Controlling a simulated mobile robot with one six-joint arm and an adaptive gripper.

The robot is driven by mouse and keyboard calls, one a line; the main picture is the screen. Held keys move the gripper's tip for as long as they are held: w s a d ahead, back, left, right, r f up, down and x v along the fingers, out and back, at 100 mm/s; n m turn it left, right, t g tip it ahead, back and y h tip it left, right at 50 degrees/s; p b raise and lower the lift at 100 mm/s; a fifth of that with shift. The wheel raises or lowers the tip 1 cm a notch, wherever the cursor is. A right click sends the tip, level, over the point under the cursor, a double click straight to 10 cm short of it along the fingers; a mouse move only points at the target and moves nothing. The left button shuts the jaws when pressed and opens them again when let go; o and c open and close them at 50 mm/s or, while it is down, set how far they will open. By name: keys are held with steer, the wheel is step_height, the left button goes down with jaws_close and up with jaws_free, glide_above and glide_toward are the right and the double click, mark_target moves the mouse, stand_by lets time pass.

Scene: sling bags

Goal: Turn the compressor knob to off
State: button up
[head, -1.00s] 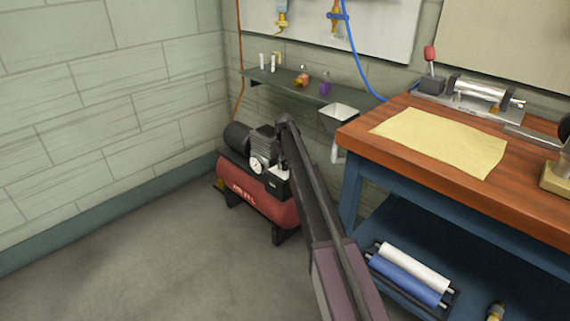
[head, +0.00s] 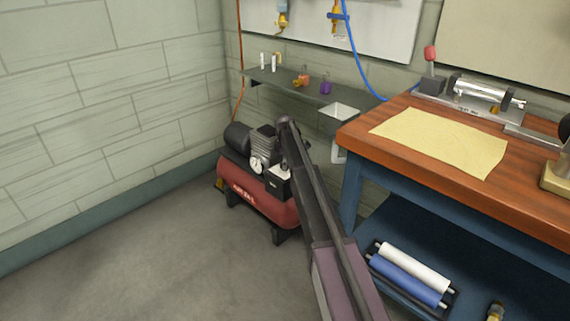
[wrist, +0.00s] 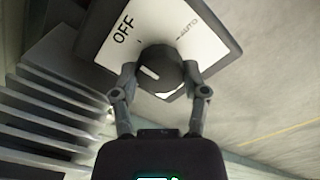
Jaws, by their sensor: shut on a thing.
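The compressor (head: 258,203) stands on the floor in the corner, with a red tank and a dark motor. Its switch box (head: 278,184) is partly behind my arm in the head view. In the wrist view, the switch plate (wrist: 205,48) has a white face reading OFF at upper left and AUTO at upper right. The black round knob (wrist: 161,66) sits below these labels. Its white pointer line slants toward the left, on the OFF side; I cannot tell if it lines up exactly. My gripper (wrist: 160,76) is shut on the knob, one finger on each side.
A wooden-topped workbench (head: 420,190) with a blue frame stands at right. The floor at left (head: 130,265) is clear.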

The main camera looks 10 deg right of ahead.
steer(key=shift+d+n, duration=0.1)
steer(key=shift+n, duration=0.2)
steer(key=o, duration=1.1)
steer(key=shift+o, duration=0.2)
